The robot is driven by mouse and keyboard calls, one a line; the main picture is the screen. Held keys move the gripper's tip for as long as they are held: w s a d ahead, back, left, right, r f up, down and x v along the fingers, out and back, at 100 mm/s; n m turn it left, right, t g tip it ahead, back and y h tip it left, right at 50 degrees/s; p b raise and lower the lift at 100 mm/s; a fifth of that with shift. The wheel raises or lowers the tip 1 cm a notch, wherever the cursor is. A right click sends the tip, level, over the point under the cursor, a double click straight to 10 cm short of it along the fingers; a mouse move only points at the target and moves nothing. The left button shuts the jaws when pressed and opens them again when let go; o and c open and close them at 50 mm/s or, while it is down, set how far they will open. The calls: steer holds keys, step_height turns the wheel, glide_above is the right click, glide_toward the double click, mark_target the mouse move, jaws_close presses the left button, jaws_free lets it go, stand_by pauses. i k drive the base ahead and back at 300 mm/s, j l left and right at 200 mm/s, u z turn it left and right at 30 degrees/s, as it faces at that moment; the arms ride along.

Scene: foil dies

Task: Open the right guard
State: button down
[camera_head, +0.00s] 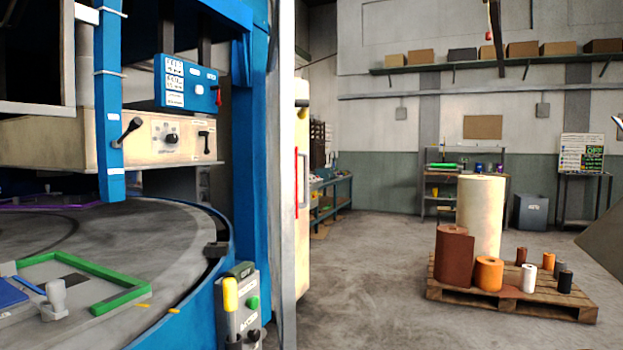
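A tall pale upright panel (287,120), seen nearly edge-on, stands along the right side of the blue machine frame (256,150). It may be the right guard; I cannot tell for certain, nor whether it is open or shut. A cream panel or cabinet side (302,240) with a thin red upright bar (296,182) shows just behind it. The machine's round grey table (170,230) is visible at the left. I cannot make out my gripper in the picture.
A control box (240,305) with a yellow-handled lever and green button stands at the machine's front. A wooden pallet (510,300) with several rolls stands at the right. The floor between is clear. A blue bench (335,190) stands behind.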

mark_target(282, 36)
steer(key=i+z, duration=0.35)
steer(key=i, duration=2.25)
steer(key=i+u, duration=0.2)
steer(key=u, duration=0.2)
steer(key=i+l+u, duration=0.1)
steer(key=i+u, duration=0.15)
steer(key=u, duration=0.15)
steer(key=i+l+u, duration=0.15)
steer(key=u, duration=1)
